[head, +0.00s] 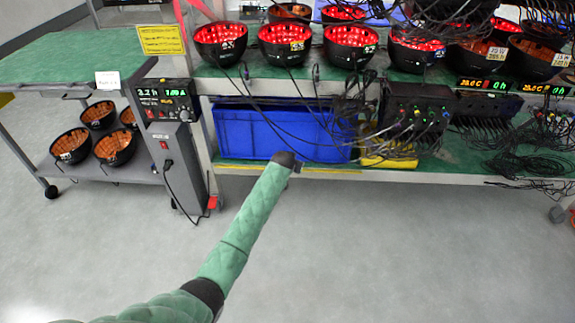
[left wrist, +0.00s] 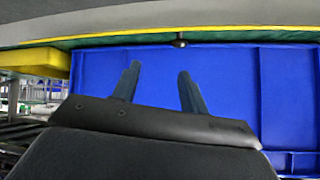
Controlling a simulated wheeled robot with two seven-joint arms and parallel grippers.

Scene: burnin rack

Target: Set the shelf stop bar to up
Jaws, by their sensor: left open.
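A thin yellow bar (head: 330,170) runs along the front edge of the lower shelf, below the blue bin (head: 235,133). It lies low along the edge and does not stand up in front of the bin. In the left wrist view the yellow bar (left wrist: 110,38) crosses the top of the picture, with a small dark knob (left wrist: 180,42) on it. My left gripper (head: 297,166) is at the shelf's front edge, before the bin. In the left wrist view its two fingers (left wrist: 160,72) are apart and empty, pointing towards the knob without visible contact. My right gripper is not in view.
Red-lit bowls (head: 345,45) stand on the upper shelf, with cables hanging over the blue bin. A yellow object (head: 388,162) lies right of the bin. A grey control post (head: 178,160) and a cart (head: 60,170) stand left. The floor in front is clear.

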